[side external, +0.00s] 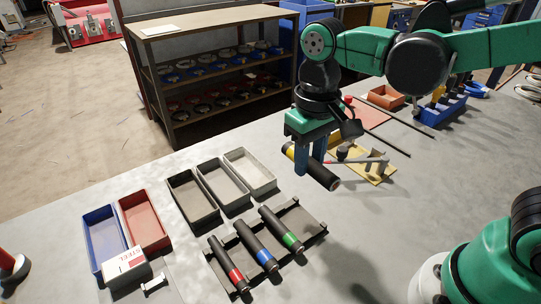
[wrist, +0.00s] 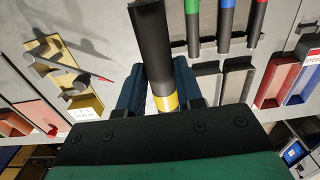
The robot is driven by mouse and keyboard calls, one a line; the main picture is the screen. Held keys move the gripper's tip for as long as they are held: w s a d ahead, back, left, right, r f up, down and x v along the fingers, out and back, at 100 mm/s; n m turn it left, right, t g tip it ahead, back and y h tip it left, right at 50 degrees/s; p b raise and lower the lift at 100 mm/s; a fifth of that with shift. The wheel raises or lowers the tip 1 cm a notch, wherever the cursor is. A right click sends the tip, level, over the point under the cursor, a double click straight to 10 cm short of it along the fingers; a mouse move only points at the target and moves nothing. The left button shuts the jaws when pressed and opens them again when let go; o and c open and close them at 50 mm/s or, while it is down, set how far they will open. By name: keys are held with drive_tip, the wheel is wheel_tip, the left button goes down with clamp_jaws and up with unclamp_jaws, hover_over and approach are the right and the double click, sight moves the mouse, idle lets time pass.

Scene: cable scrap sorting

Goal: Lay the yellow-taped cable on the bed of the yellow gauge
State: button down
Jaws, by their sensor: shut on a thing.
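The yellow-taped cable (side external: 321,176) is a thick black piece with a yellow band near one end. My gripper (side external: 310,165) points down and is shut on it, holding it above the bench. In the wrist view the cable (wrist: 150,45) runs up between the fingers (wrist: 158,88), with its yellow band close to the palm. The yellow gauge (side external: 378,177) is a yellow plate with grey posts and a red-tipped pointer, just behind and right of the cable. It also shows at upper left in the wrist view (wrist: 43,48), apart from the cable. The cable partly hides it from the side.
A rack (side external: 212,262) holds red-, blue- and green-taped cables at the front. Blue (side external: 90,217), red (side external: 127,204) and several grey bins stand left, near a box labelled STEEL (side external: 124,266). A dark rod (side external: 403,133) and orange tray (side external: 386,97) lie behind the gauge.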

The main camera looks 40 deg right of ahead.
wheel_tip(320, 180, up, 7)
drive_tip(key=shift+r, duration=0.15)
drive_tip(key=shift+w+d+r, duration=0.1)
drive_tip(key=shift+w+r, duration=0.1)
drive_tip(key=shift+r, duration=0.05)
drive_tip(key=w+d+f, duration=0.3)
drive_tip(key=w+d, duration=0.1)
drive_tip(key=d, duration=0.1)
hover_over(356, 155)
wheel_tip(356, 155, down, 12)
drive_tip(key=shift+w+a+f, duration=0.1)
drive_tip(key=shift+a, duration=0.05)
drive_tip(key=shift+d+f, duration=0.2)
drive_tip(key=shift+f, duration=1.1)
drive_tip(key=shift+f, duration=0.25)
drive_tip(key=shift+f, duration=0.35)
